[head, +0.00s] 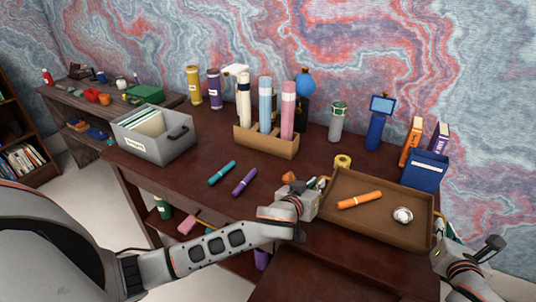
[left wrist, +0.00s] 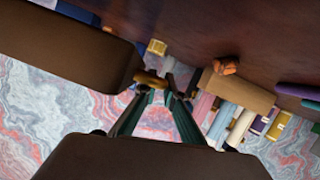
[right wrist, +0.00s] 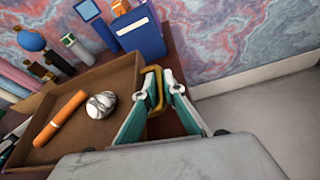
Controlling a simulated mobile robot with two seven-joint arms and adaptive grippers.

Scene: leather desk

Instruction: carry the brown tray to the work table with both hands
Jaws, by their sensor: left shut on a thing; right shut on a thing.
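The brown tray (head: 375,222) is at the right end of the dark red-brown desk, holding an orange marker (head: 360,200) and a marbled ball (head: 403,215). My left gripper (head: 316,188) is at its left side, shut on a brass handle (left wrist: 150,79). My right gripper (head: 440,236) is at its right side, shut on the other brass handle (right wrist: 152,88). The tray looks about level. I cannot tell whether its underside touches the desk. Which surface is the work table is not clear.
A pen rack (head: 267,141), grey file box (head: 155,148) and blue box (head: 425,171) stand on the desk (head: 205,200). Teal (head: 222,172) and purple (head: 245,181) markers lie left of the tray. A lower dark surface (head: 335,275) is in front.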

